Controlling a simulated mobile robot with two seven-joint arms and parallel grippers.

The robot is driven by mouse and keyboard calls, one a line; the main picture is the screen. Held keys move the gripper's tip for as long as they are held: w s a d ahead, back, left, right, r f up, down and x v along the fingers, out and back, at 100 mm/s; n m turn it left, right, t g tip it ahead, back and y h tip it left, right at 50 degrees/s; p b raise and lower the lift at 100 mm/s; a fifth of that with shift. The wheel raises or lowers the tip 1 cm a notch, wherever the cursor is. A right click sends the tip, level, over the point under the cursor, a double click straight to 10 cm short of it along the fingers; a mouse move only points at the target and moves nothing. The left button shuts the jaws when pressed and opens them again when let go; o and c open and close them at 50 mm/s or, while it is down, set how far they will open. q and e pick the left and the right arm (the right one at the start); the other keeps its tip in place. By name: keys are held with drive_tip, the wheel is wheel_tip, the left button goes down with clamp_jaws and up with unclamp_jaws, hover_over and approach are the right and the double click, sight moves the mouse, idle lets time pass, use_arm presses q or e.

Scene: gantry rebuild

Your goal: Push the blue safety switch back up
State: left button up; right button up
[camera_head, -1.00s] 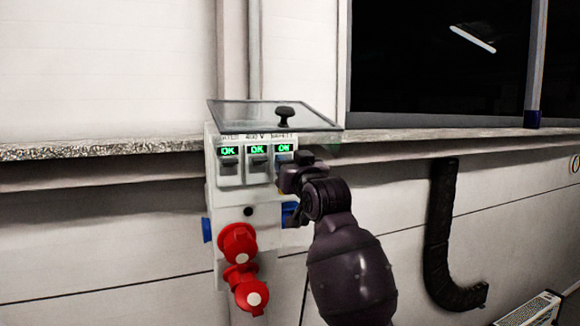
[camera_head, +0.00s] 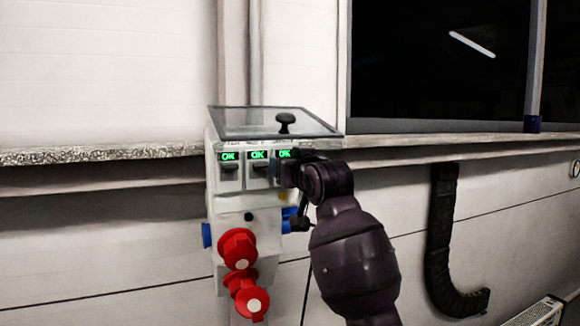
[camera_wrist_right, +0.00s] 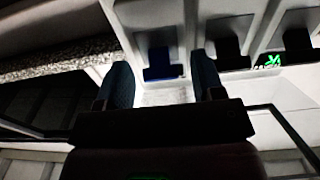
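A grey switch box (camera_head: 216,190) on the wall carries three switches in a row, each under a green display that appears to read OK. The blue safety switch (camera_wrist_right: 162,65) shows in the right wrist view as a dark blue patch in its recess. In the head view my arm hides it. My right gripper (camera_wrist_right: 163,82) has its two fingers apart, one on each side of the blue switch in the picture. I cannot tell whether they touch it. In the head view this gripper (camera_head: 290,172) is at the rightmost switch. My left gripper is not in view.
A clear lid (camera_head: 250,122) with a black knob (camera_head: 285,120) stands open above the switches. Red sockets (camera_head: 238,248) and blue sockets stick out below. A ledge (camera_head: 90,153) runs along the wall, and a black duct (camera_head: 442,230) hangs at right.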

drive_tip(key=shift+f, duration=0.1)
idle(0.5)
drive_tip(key=s+d+f+t+y+b, duration=0.1)
drive_tip(key=s+d+f+t+b, duration=0.25)
drive_tip(key=s+f, duration=0.45)
drive_tip(key=s+d+f+g+h, duration=0.1)
drive_tip(key=s+d+f, duration=0.1)
drive_tip(key=f, duration=0.7)
drive_tip(key=s+d+f+m+h, duration=0.1)
drive_tip(key=d+f, duration=0.3)
drive_tip(key=f, duration=0.6)
drive_tip(key=shift+s+d+f+g+h, duration=0.15)
drive_tip(key=shift+s+f+g+h, duration=0.05)
drive_tip(key=shift+s+g+h, duration=0.25)
